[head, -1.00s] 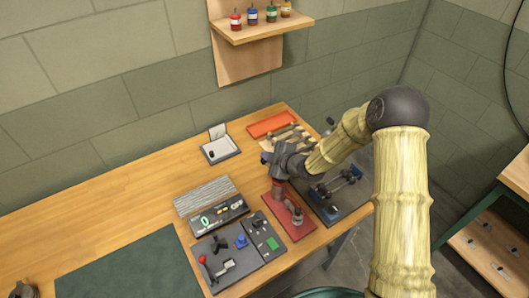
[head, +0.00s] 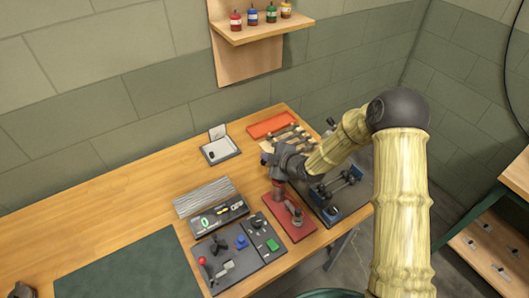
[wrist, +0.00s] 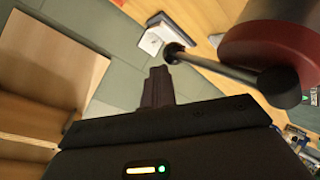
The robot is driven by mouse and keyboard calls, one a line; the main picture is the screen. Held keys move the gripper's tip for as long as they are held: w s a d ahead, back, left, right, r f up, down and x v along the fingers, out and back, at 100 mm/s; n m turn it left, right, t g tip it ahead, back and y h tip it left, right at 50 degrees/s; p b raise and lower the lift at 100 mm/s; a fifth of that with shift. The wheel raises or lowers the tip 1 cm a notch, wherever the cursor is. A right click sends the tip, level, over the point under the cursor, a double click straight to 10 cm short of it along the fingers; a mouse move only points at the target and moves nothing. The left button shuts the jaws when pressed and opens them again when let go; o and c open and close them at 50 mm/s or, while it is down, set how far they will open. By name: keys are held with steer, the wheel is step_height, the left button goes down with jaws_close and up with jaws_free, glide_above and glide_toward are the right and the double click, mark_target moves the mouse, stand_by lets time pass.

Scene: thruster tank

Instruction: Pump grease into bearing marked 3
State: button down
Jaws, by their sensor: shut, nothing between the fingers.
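A red base plate (head: 300,224) near the table's right front carries a grey upright fitting (head: 296,215) and a red cylinder (head: 278,190), which looks like the grease pump. In the head view my gripper (head: 268,160) is above the red cylinder. Blue bearing blocks (head: 318,194) hold a shaft to the right; I cannot read their numbers.
A control panel (head: 238,262) with a red-knobbed lever and buttons lies left of the red plate. A display box (head: 218,217), a ribbed grey block (head: 205,197), a white tray (head: 220,151) and an orange tray (head: 271,125) are on the table. The table's left part is mostly clear.

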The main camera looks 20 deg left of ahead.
steer(key=shift+s+d+r+p, duration=0.2)
steer(key=shift+r+p, duration=0.2)
steer(key=shift+r, duration=0.45)
steer(key=shift+s+d+r+p, duration=0.15)
steer(key=shift+r+p, duration=0.3)
steer(key=shift+r, duration=0.45)
steer(key=shift+s+d+r+p, duration=0.1)
steer(key=shift+d+r+p, duration=0.25)
steer(key=shift+r, duration=0.5)
steer(key=shift+a+r, duration=0.1)
steer(key=r, duration=0.1)
steer(key=r+p, duration=0.1)
steer(key=r, duration=0.1)
steer(key=d+r+p, duration=0.1)
steer(key=shift+s+r, duration=0.3)
steer(key=shift+s, duration=0.1)
